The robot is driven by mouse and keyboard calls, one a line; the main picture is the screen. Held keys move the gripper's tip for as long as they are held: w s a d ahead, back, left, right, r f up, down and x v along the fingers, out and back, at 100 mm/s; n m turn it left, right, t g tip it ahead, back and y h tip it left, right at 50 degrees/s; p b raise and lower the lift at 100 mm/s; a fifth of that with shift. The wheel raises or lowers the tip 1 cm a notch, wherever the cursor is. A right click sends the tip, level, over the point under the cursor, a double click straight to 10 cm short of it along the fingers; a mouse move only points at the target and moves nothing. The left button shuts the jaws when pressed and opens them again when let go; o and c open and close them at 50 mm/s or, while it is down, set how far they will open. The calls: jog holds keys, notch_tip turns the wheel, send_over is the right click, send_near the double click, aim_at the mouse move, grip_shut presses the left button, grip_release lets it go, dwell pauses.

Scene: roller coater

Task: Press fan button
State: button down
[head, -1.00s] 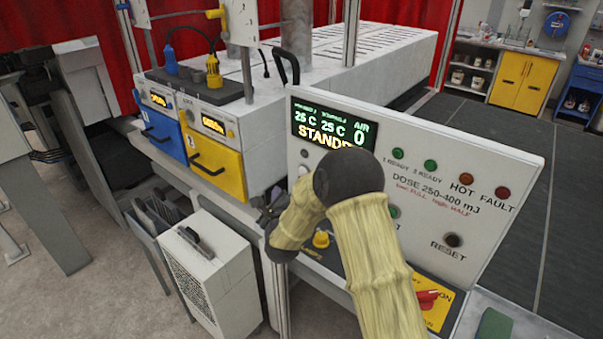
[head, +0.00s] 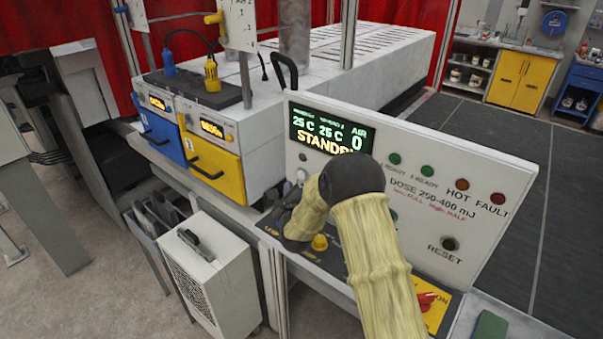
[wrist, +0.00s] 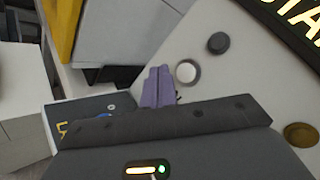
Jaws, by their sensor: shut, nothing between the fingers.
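The light control panel (head: 415,205) has a lit display (head: 330,130) reading 25 C, 25 C, AIR 0 and "STANDB...". Left of my arm, a dark round button (head: 303,156) and a pale round button (head: 301,174) sit below the display. They also show in the wrist view as a dark button (wrist: 218,42) and a white button (wrist: 186,71). Their labels are not readable, so I cannot tell which is for the fan. My gripper (wrist: 158,72) is shut and empty, its purple fingertips just left of the white button. Contact cannot be judged. My arm covers part of the panel.
A yellow button (head: 320,242) and a red switch (head: 426,300) are on the lower ledge. A green lamp (head: 394,158) and others line the panel above RESET (head: 450,243). Yellow (head: 215,165) and blue (head: 163,137) drawers stand left. A white heater-like unit (head: 208,275) stands below.

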aim_at(297, 174)
jog(key=shift+w+d+b, duration=0.75)
jog(key=shift+w+d, duration=0.1)
jog(key=shift+w, duration=0.25)
jog(key=shift+w+d, duration=0.15)
dwell(1.2)
jog(key=shift+w+d+b, duration=0.2)
jog(key=shift+w+b, duration=0.05)
jog(key=shift+b, duration=0.35)
jog(key=shift+w+d+r+b, duration=0.1)
jog(key=shift+w+d+b, duration=0.15)
jog(key=shift+w+b, duration=0.1)
dwell(0.8)
jog(key=shift+s, duration=0.1)
jog(key=shift+s+a+b, duration=0.5)
jog(key=shift+s+b, duration=0.05)
jog(key=shift+b, duration=0.05)
